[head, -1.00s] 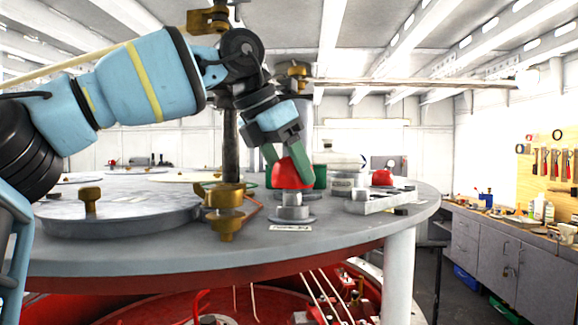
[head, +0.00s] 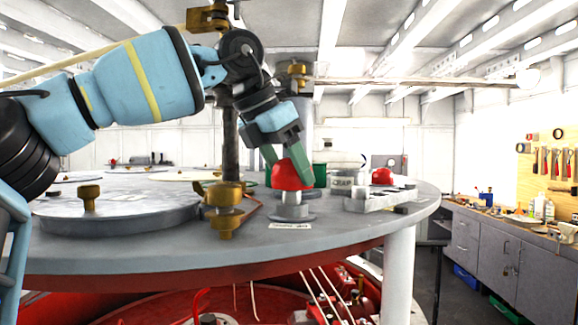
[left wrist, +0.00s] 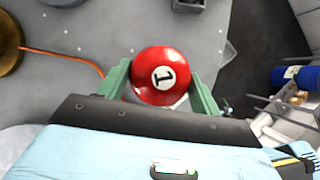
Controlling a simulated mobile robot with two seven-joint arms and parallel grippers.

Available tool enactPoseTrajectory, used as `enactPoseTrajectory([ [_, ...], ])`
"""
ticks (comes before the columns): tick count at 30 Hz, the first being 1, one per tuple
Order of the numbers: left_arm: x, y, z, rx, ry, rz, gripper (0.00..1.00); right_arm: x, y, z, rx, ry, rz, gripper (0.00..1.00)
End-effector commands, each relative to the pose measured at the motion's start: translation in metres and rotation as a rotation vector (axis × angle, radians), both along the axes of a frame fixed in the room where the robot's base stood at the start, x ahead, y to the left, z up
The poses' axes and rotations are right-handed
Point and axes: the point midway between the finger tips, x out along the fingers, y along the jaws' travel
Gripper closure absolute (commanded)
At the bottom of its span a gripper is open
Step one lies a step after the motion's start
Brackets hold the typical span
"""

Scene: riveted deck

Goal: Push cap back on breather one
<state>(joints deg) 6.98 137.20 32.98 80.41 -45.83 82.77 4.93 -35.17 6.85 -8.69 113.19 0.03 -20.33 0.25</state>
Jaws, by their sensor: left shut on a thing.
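The red domed cap (head: 291,175) sits over the grey metal stem of breather one (head: 291,208), which stands on the round grey deck plate. In the left wrist view the cap (left wrist: 161,76) shows a white disc marked "1". My left gripper (head: 291,165) has green fingers and is shut on the cap, one finger on each side. The cap looks upright above the stem. Whether it is fully seated cannot be told. My right gripper is not in view.
A second red cap (head: 382,176) is on a fitting at the right, beside a grey bracket (head: 375,200). A brass fitting (head: 224,212) stands left of the breather. A round lid (head: 120,212) with a brass knob lies further left. A workbench (head: 500,235) stands at the far right.

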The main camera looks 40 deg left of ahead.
Motion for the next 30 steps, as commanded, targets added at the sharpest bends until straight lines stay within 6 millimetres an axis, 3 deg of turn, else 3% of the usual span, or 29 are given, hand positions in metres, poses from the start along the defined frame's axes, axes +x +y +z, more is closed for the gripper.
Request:
enactPoseTrajectory([
  [30,0.000,0.000,-0.022,0.000,0.000,0.001,0.57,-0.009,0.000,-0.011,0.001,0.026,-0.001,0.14],
])
